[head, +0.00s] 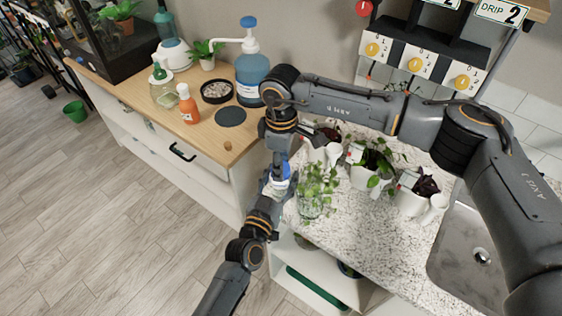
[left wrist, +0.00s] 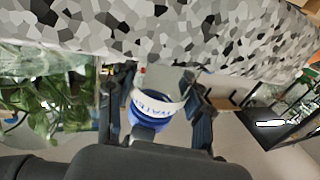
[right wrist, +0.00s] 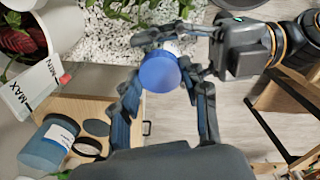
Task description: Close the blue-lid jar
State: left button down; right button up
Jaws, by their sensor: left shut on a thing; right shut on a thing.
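The jar (head: 275,187), pale with a white label, is held upright or slightly tilted by my left gripper (head: 272,194), beside the counter's left edge. The blue lid (head: 286,170) is at the jar's top, under my right gripper (head: 281,157). In the right wrist view the round blue lid (right wrist: 160,73) sits between the right fingers, which are shut on it. In the left wrist view the jar (left wrist: 157,104) is between the left fingers. Lid and jar are lined up closely, but I cannot tell whether the lid is fully seated.
A leafy cutting in a glass (head: 310,205) stands close to the right of the jar. Several white pots (head: 365,178) line the speckled counter, with a sink (head: 470,250) at right. A wooden cabinet (head: 190,140) holds a blue pump bottle (head: 252,78) and an orange bottle (head: 188,105).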

jog(key=o, duration=0.7)
jog(key=shift+r, duration=2.3)
jog(key=shift+c, duration=0.5)
